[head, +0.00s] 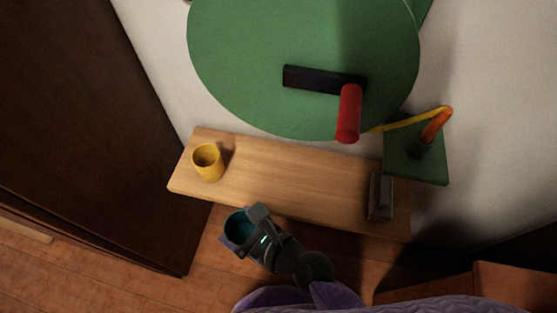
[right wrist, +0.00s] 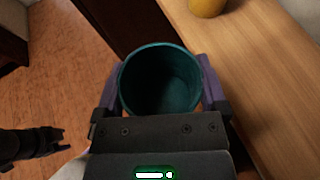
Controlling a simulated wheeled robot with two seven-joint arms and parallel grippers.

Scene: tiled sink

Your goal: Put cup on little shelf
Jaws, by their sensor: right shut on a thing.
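A teal cup (right wrist: 160,80) is held between the purple fingers of my right gripper (right wrist: 160,88), its open mouth showing. In the head view my right gripper (head: 240,232) holds the teal cup (head: 238,223) just in front of the wooden shelf's front edge, toward its left part. The little wooden shelf (head: 280,187) runs along the wall. A yellow cup (head: 208,162) stands on its left end and also shows in the right wrist view (right wrist: 206,6). My left gripper is not seen in the head view; a dark gripper-like part (right wrist: 28,142) shows at the left of the right wrist view, its jaws unclear.
A grey object (head: 380,197) lies on the shelf's right end; the shelf's middle is clear. A green round panel with a black and red piece (head: 348,112) is above the shelf. A dark cabinet (head: 80,130) stands at left. A green block with an orange handle (head: 436,125) is at right.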

